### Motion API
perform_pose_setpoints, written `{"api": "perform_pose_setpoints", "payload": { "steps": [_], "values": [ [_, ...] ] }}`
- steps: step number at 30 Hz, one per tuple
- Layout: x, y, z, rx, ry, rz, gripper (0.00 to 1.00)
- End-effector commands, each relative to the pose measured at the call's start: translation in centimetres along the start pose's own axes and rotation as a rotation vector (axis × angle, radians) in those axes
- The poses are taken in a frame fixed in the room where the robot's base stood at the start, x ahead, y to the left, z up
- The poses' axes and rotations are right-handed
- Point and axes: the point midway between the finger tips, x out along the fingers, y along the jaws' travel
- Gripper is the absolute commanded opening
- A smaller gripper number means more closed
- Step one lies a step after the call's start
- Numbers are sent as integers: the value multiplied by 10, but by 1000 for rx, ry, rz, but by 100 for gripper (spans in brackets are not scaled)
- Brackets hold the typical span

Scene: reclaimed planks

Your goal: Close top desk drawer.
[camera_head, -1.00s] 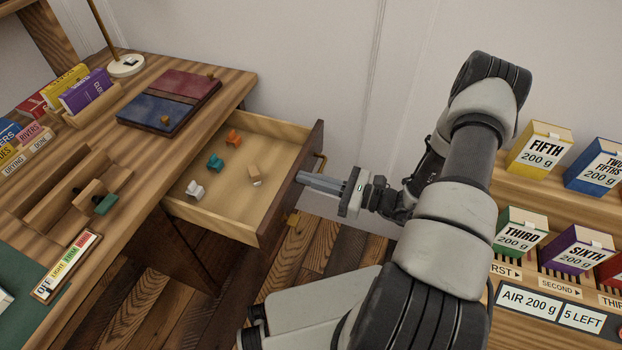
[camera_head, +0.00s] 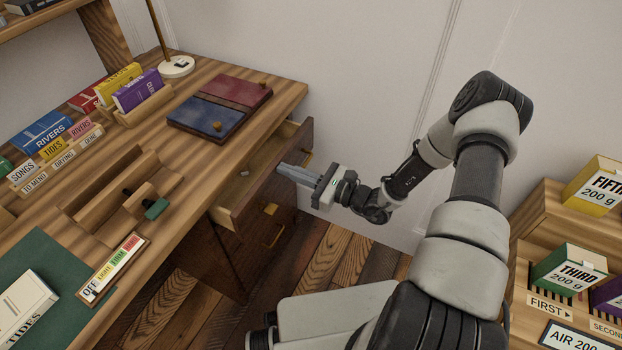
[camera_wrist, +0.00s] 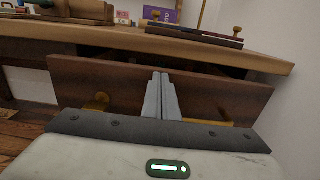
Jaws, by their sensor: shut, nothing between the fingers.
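The top desk drawer (camera_head: 262,184) is a wooden drawer under the right end of the desk (camera_head: 180,205). In the wrist view the closed fingers (camera_wrist: 161,96) point at the middle of the dark drawer front (camera_wrist: 115,85), between two brass fittings. They look to be touching it or very close. Most of the drawer's contents are hidden.
A shelf with boxes (camera_head: 568,262) stands at the right. Wooden floor (camera_head: 335,265) lies between desk and shelf.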

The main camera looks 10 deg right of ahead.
Motion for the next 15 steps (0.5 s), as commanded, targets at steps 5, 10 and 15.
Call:
{"api": "perform_pose_setpoints", "payload": {
  "steps": [5,10,15],
  "values": [
    [44,1,0,-1,-2,3,0],
    [73,0,0,-1,-1,1,0],
    [91,0,0,-1,-1,0,0]
  ]
}}
